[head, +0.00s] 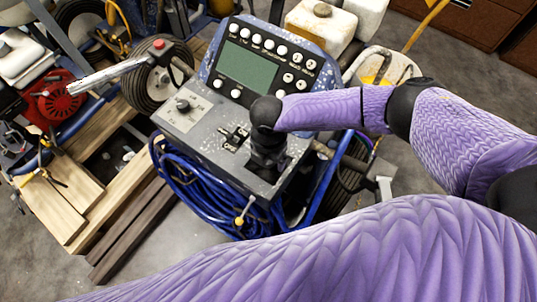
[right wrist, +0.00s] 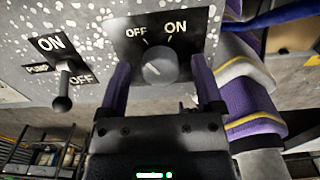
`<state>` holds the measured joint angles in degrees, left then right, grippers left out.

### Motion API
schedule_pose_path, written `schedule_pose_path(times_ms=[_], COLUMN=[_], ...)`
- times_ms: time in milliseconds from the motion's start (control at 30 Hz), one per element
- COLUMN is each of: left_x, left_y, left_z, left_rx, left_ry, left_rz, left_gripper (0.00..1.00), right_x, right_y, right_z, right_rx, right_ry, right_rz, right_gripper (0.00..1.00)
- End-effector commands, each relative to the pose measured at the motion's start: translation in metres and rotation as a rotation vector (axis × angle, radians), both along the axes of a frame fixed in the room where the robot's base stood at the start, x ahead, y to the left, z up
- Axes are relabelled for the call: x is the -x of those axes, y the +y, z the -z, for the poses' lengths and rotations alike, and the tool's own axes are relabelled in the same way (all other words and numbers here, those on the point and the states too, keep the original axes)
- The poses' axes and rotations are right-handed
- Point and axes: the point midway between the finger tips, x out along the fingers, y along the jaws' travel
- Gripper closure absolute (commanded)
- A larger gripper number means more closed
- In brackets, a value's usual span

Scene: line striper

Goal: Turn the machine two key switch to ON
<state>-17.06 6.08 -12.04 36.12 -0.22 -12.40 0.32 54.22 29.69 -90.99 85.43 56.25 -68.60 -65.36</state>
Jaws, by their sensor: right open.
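The key switch (right wrist: 158,66) shows in the right wrist view as a round grey knob on a dark plate marked OFF and ON. I cannot tell for sure which mark its pointer faces. My right gripper (right wrist: 161,74) is open, with one finger on each side of the knob; I cannot tell whether they touch it. In the head view, my right gripper (head: 268,160) points down over the right part of the grey control panel (head: 205,135) and hides this switch. My left gripper is not in view.
A toggle switch (right wrist: 63,88) with its own ON and OFF labels is left of the key switch. The panel also carries a black knob (head: 183,105) and a screen (head: 247,65) with white buttons. Blue hose (head: 190,190) hangs below. A handle (head: 110,72) sticks out left.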

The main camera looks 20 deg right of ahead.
Motion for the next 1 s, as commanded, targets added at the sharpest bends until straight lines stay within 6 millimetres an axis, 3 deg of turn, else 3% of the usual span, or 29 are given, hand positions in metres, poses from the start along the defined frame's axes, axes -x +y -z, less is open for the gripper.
schedule_pose_path(times_ms=[133, 533, 1000], left_x=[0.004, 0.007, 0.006], left_y=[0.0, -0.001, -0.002], left_z=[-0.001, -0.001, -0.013], left_rx=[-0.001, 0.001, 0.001], left_ry=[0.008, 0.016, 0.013], left_rz=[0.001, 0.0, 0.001], left_gripper=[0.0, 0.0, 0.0], right_x=[0.0, 0.0, 0.0], right_y=[0.0, 0.0, 0.0], right_z=[-0.001, -0.001, -0.004], right_rx=[0.0, 0.0, 0.0], right_ry=[0.0, 0.0, 0.001], right_rz=[0.0, 0.001, 0.113], right_gripper=[0.16, 1.0, 1.0])
